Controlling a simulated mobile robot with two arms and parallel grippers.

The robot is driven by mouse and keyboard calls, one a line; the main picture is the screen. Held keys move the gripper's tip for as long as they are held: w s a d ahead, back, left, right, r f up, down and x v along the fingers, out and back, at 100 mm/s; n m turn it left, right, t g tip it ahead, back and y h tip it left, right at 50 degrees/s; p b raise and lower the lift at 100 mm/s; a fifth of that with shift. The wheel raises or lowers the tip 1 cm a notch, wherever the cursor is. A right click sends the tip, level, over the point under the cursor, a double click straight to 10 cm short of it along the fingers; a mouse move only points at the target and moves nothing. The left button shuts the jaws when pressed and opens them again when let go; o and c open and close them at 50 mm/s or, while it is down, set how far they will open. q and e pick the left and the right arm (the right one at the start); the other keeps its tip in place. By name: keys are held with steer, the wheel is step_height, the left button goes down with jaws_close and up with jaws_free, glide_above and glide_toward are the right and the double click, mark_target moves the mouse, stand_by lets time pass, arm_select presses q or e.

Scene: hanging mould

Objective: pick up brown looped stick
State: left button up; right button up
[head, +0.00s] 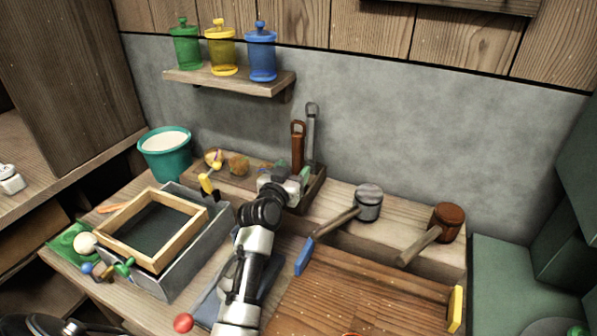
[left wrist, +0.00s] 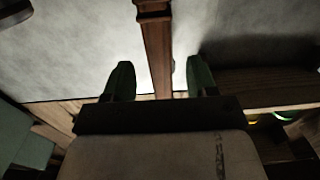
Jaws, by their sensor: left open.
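The brown looped stick (head: 297,150) stands upright at the back of the table by the grey wall, with its loop at the top. A grey looped stick (head: 311,130) stands close to its right. My left gripper (head: 288,182) is at the lower part of the brown stick in the head view. In the left wrist view my left gripper (left wrist: 158,74) is open, and the brown stick (left wrist: 157,50) runs between its two dark green fingers, with gaps at the sides. The stick's lower end is hidden. My right gripper is not in view.
A low wooden tray (head: 318,185) lies around the sticks' base. Two mallets, one grey-headed (head: 369,203) and one brown-headed (head: 447,222), lie to the right. A teal bucket (head: 166,160) and a framed box (head: 190,262) are left. A shelf (head: 225,82) holds three coloured jars above.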

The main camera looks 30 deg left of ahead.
mark_target(296, 166)
arm_select(q)
steer(key=w, duration=0.5)
steer(key=shift+w+a, duration=0.2)
steer(key=shift+a, duration=0.05)
steer(key=shift+c, duration=0.3)
steer(key=c, duration=0.9)
